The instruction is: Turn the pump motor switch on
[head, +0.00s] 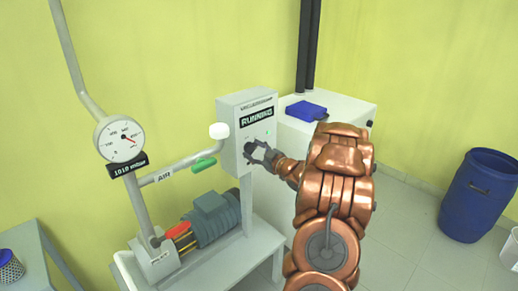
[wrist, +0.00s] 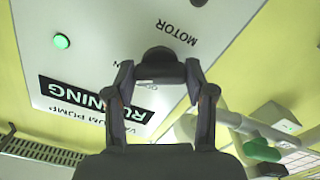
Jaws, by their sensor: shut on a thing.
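The pump motor switch is a black round knob (wrist: 160,62) on the face of the light grey control box (head: 232,107), beside the word MOTOR. My gripper (head: 254,153) is at the box front, and in the wrist view its fingers (wrist: 160,75) are closed on both sides of the knob. The knob's pointer direction is hidden. A black display (head: 257,117) on the box reads RUNNING; it also shows upside down in the wrist view (wrist: 95,100). A green lamp (wrist: 61,41) on the panel looks lit.
Left of the box are a pressure gauge (head: 120,138) reading 1010 mbar, a pipe with a green handle (head: 203,164), a red handle (head: 178,230) and the grey pump motor (head: 212,218). A white cabinet (head: 345,108) stands right of it. A blue barrel (head: 478,198) stands farther right.

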